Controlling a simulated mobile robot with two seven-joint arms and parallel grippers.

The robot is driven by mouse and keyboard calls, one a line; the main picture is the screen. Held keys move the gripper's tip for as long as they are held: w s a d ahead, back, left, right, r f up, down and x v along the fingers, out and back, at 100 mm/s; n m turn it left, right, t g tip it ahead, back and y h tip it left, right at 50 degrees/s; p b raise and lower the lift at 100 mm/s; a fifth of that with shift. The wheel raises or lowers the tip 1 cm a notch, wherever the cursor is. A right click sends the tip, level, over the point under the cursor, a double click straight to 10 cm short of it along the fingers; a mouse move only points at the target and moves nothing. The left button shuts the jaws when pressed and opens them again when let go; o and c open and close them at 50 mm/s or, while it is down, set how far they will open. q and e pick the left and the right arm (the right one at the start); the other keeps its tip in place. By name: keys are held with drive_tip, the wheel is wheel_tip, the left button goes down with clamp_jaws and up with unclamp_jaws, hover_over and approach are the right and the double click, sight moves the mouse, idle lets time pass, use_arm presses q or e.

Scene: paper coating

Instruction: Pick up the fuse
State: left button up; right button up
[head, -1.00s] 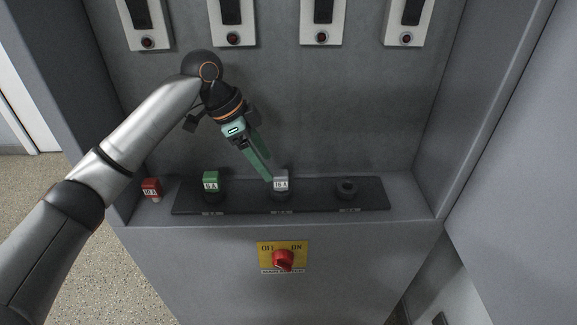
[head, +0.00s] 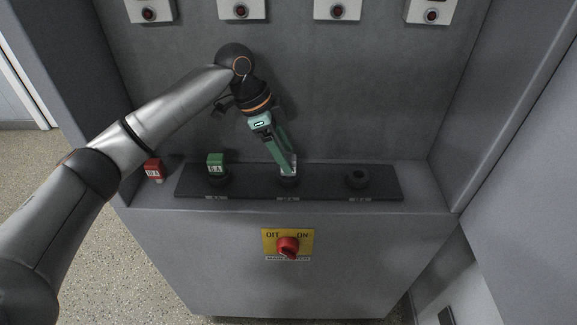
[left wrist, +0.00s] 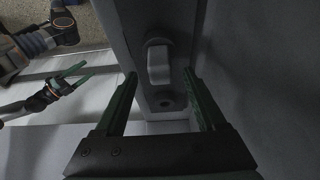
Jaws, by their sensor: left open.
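The grey fuse (head: 292,168), labelled 15 A in the earlier head frame, stands in the middle holder of the dark strip (head: 325,190). My left gripper (head: 287,172) is at this fuse, with its green fingers partly covering it. In the left wrist view, the grey fuse (left wrist: 159,64) shows ahead, between the lines of the two spread fingers (left wrist: 162,76). I cannot tell if either finger touches it. A green fuse (head: 215,162) stands in the left holder. A red fuse (head: 153,169) is left of the strip. My right gripper (left wrist: 80,73) shows only in the left wrist view, fingers apart.
The right holder (head: 357,179) is empty. A red rotary switch (head: 288,247) on a yellow plate (head: 307,239) is on the front below. Cabinet walls close in both sides and the back. Several boxes with red buttons (head: 337,11) line the back wall.

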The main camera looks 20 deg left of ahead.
use_arm(q)
drive_tip(key=shift+x, duration=1.25)
clamp_jaws()
